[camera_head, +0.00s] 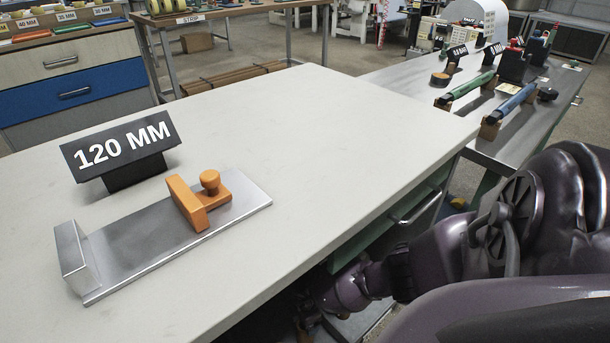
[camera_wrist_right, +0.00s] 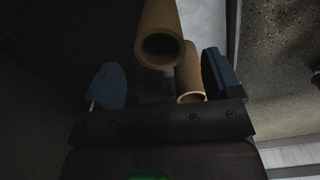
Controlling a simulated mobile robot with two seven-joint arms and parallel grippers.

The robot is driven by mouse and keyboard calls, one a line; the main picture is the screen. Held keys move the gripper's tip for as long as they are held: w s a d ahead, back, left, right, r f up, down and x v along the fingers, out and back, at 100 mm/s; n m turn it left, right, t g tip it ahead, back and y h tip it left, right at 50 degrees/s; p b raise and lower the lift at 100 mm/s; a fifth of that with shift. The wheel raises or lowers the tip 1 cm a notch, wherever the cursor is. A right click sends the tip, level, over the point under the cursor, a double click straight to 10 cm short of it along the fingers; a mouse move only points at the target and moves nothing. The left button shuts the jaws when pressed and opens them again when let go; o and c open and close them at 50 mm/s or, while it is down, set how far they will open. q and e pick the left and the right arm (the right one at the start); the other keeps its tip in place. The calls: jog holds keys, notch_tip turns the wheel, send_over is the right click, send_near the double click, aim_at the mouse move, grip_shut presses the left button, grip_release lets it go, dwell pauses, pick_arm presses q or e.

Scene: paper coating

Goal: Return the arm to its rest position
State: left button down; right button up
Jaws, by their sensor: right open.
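My right arm (camera_head: 430,262) is at the lower right of the head view, folded beside the white table. Its lower end drops below the table's edge, and the gripper there is mostly hidden. In the right wrist view, my right gripper (camera_wrist_right: 160,65) is open, with its two dark blue fingers spread apart. Two brown cardboard tubes show between and beyond the fingers, a larger one (camera_wrist_right: 158,20) and a smaller one (camera_wrist_right: 189,68). I cannot tell whether they touch the gripper. My left gripper is out of view.
The white table (camera_head: 330,130) holds a black "120 MM" sign (camera_head: 125,142) and a metal plate (camera_head: 150,240) with an orange knobbed block (camera_head: 203,200). Its right half is bare. A metal bench (camera_head: 510,150) with green and blue rollers stands at the right.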

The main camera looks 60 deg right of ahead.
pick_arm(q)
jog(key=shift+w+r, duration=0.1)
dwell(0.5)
